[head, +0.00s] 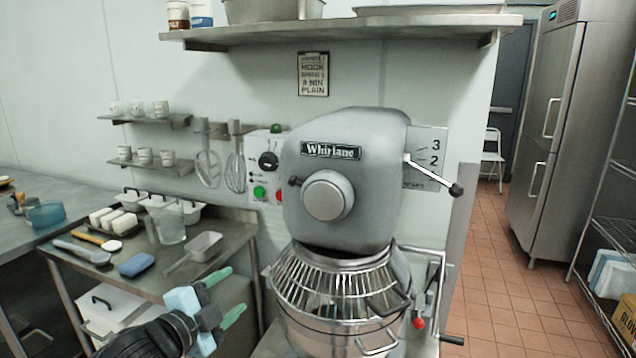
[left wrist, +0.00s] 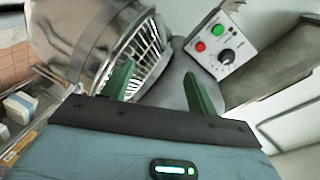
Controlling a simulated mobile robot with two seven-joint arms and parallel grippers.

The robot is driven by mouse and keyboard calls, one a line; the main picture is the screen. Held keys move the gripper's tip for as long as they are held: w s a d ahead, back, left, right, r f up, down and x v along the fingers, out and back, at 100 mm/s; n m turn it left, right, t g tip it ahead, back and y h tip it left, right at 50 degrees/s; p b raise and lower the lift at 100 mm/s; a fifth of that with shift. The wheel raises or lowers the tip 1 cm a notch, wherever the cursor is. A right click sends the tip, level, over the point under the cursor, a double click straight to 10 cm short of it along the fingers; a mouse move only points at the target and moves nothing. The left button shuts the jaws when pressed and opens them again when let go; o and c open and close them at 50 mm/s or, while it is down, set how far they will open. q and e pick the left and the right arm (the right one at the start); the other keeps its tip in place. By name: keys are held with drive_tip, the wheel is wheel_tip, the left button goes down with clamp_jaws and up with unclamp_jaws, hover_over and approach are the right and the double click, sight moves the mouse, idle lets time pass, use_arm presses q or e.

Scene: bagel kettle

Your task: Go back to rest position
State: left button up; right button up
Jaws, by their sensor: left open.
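My left gripper (head: 226,297) comes in from the bottom left of the head view. Its two green fingers are spread apart with nothing between them. It is in front of the steel side table and left of the mixer bowl (head: 345,318). The left wrist view shows the same open fingers (left wrist: 160,88), with the wire bowl guard (left wrist: 135,62) and the control box (left wrist: 217,44) beyond them. The big grey mixer (head: 345,170) stands in the middle, with its lever (head: 435,174) on the right side. My right gripper is not in view.
The side table (head: 225,245) holds white lidded containers, a clear jug (head: 167,226), a metal scoop (head: 203,247) and a blue sponge (head: 137,264). Whisks (head: 235,160) hang on the wall. A shelf (head: 340,32) runs overhead. Open tiled floor (head: 500,270) lies to the right, before the fridge (head: 552,130).

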use_arm(q)
drive_tip(key=s+f+n+g+y, duration=0.1)
drive_tip(key=s+f+n, duration=0.4)
drive_tip(key=f, duration=0.6)
drive_tip(key=s+f+n+g+y, duration=0.1)
drive_tip(key=s+f+n, duration=0.3)
drive_tip(key=s+f, duration=0.5)
drive_tip(key=s+a+f+n+g+y, duration=0.3)
drive_tip(key=s+f+n, duration=0.3)
drive_tip(key=s+f, duration=1.1)
drive_tip(key=shift+s+a+n, duration=0.4)
drive_tip(key=shift+s+a, duration=0.1)
drive_tip(key=shift+s, duration=0.25)
